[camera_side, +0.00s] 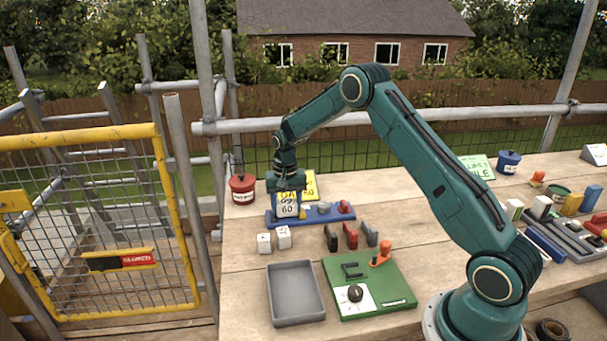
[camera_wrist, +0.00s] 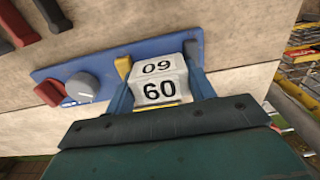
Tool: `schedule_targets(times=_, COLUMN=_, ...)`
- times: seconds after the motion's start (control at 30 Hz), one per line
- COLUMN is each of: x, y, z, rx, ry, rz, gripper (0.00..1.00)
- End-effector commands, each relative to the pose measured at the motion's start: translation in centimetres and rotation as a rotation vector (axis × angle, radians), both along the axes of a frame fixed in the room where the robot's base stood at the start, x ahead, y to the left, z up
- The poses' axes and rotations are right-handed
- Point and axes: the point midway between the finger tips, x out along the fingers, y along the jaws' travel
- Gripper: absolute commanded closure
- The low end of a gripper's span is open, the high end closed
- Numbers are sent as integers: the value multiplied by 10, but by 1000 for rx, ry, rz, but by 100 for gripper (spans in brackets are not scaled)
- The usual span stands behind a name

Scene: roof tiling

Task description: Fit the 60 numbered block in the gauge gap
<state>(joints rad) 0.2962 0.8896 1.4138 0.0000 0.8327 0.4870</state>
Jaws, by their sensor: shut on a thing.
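My gripper (camera_side: 287,190) is shut on the white block marked 60 (camera_side: 288,209). In the wrist view the block (camera_wrist: 160,82) sits between my two blue fingers (camera_wrist: 160,90), with 60 on two of its faces. The blue gauge base (camera_side: 318,218) lies on the planks, and the block is at its left end in the side view. The base (camera_wrist: 105,66) also carries a grey knob (camera_wrist: 82,86), a red part (camera_wrist: 49,92) and a yellow piece (camera_wrist: 123,67) beside one finger. I cannot tell whether the block touches the base; the gap is hidden.
Two white blocks (camera_side: 274,240) stand in front of the gauge, with several dark and red clips (camera_side: 350,236) to their right. A grey tray (camera_side: 296,292) and a green board (camera_side: 392,293) lie nearer. A red pot (camera_side: 242,189) stands left of the gripper.

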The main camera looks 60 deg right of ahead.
Motion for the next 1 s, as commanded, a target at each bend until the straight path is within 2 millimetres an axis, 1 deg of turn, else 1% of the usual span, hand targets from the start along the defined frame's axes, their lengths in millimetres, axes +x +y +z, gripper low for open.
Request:
schedule_targets(times=0.03, x=-2, y=0, z=-9, rx=1, ry=6, rz=-3, gripper=69)
schedule_targets(times=0.47, x=-2, y=0, z=-10, rx=1, ry=8, rz=-4, gripper=69)
schedule_targets(times=1.0, x=-4, y=1, z=-17, rx=1, ry=10, rz=-5, gripper=69)
